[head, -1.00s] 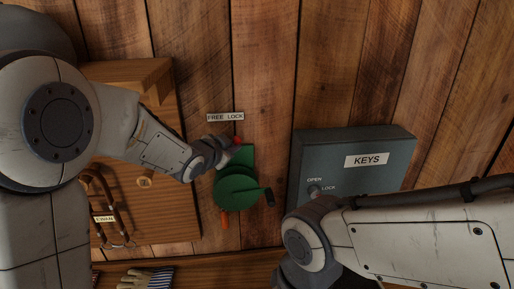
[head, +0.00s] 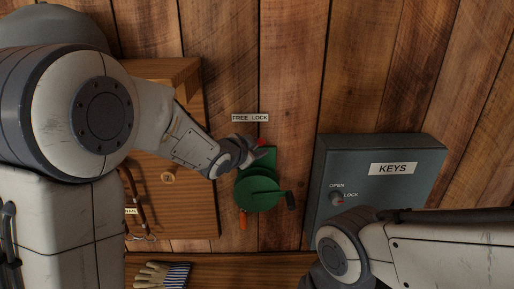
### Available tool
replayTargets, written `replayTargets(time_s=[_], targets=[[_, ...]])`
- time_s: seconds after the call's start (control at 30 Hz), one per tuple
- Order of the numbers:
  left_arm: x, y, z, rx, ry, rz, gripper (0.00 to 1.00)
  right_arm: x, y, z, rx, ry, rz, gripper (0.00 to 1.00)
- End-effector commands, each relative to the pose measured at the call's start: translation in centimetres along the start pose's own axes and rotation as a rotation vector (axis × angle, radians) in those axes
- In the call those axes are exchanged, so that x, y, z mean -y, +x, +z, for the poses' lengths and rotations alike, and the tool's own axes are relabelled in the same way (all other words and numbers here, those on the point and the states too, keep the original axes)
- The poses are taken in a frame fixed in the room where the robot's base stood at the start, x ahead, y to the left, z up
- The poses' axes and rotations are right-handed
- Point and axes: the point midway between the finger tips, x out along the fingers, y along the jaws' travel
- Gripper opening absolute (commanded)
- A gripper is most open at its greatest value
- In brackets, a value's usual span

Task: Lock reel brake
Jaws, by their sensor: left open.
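A green reel (head: 259,190) is mounted on the plank wall under a small sign reading FREE LOCK (head: 250,118). Its crank has a dark handle (head: 291,201) pointing right, and an orange piece (head: 243,219) hangs below it. A small red tip (head: 262,142) shows at the reel's top, just below the sign's right part. My left gripper (head: 254,155) is open at the upper left of the reel, close to the red tip. I cannot tell whether it touches the tip. My right arm reaches in at the lower right; its gripper is out of view.
A grey key cabinet (head: 380,158) labelled KEYS, with an OPEN/LOCK knob (head: 336,198), stands out from the wall to the right. A wooden board (head: 190,215) with a peg is at the left. Striped gloves (head: 163,275) lie on the ledge (head: 218,264) below.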

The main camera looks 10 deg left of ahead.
Motion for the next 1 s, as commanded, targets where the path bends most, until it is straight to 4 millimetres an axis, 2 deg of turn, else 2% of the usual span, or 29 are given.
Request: replayTargets(time_s=[0.17,0.43,0.63,0.8,1.0], targets=[[0.0,-0.9,0.1,0.0,0.0,-0.001,0.42,0.0,0.3,0.0,0.0,0.0,0.0,0.62],[0.1,-5.8,0.0,-0.001,0.001,-0.004,0.42,-0.1,0.9,0.1,0.0,0.002,0.0,0.62],[0.1,-9.1,-0.1,-0.001,0.001,-0.002,0.42,0.0,0.4,0.0,0.0,0.001,0.0,0.62],[0.0,-10.3,0.0,0.0,0.0,0.0,0.42,0.0,0.3,0.0,0.0,0.001,0.0,0.62],[0.0,-10.5,0.0,0.0,0.0,0.001,0.42,0.0,0.3,0.0,0.0,0.0,0.0,0.62]])
